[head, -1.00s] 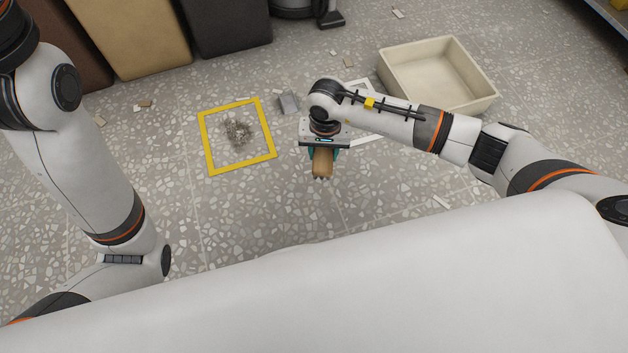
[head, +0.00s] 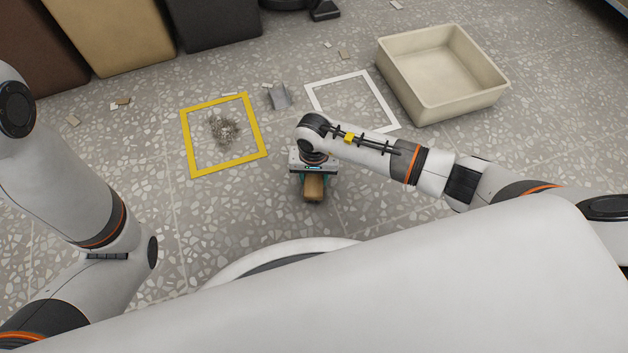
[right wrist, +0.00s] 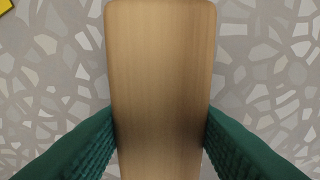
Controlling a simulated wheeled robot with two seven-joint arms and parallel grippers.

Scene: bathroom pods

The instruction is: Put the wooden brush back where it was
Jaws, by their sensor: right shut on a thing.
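The wooden brush (head: 314,188) is in my right gripper (head: 313,178), in front of the white square and to the right of the yellow one in the head view. In the right wrist view its flat wooden back (right wrist: 160,80) lies between the two green fingers (right wrist: 160,135), which press on both sides. I cannot tell from these views how high it is above the floor; its bristles are hidden. The white square outline (head: 352,100) on the floor is empty in its visible part. My left arm is at the left; its gripper is out of view.
A yellow square outline (head: 186,133) surrounds a pile of grey debris (head: 224,130). A small grey metal scoop (head: 279,96) stands between the two squares. A cream bin (head: 440,108) is at the back right. Small chips are scattered on the terrazzo floor. The floor around the brush is clear.

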